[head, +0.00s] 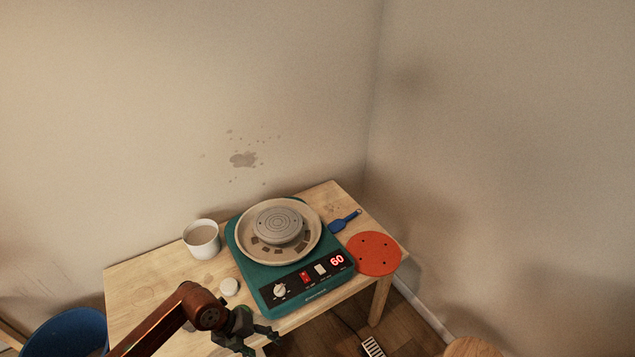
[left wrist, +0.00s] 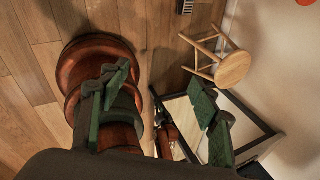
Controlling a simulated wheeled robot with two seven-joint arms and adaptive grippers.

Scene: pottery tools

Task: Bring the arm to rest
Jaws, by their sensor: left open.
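My left arm comes in from the lower left in the head view. My left gripper (head: 260,341) hangs at the front edge of the wooden table (head: 150,285), open and empty. In the left wrist view its green fingers (left wrist: 160,118) stand wide apart with nothing between them. Behind them, parts of my own body and the wooden floor show. My right gripper is not seen in the head view.
A teal pottery wheel (head: 262,274) with a lit "60" stands on the table. Around it are a white cup (head: 202,240), a white round piece (head: 229,286), a blue tool (head: 345,221) and an orange disc (head: 373,254). A wooden stool (left wrist: 232,70) and blue bucket (head: 70,332) stand nearby.

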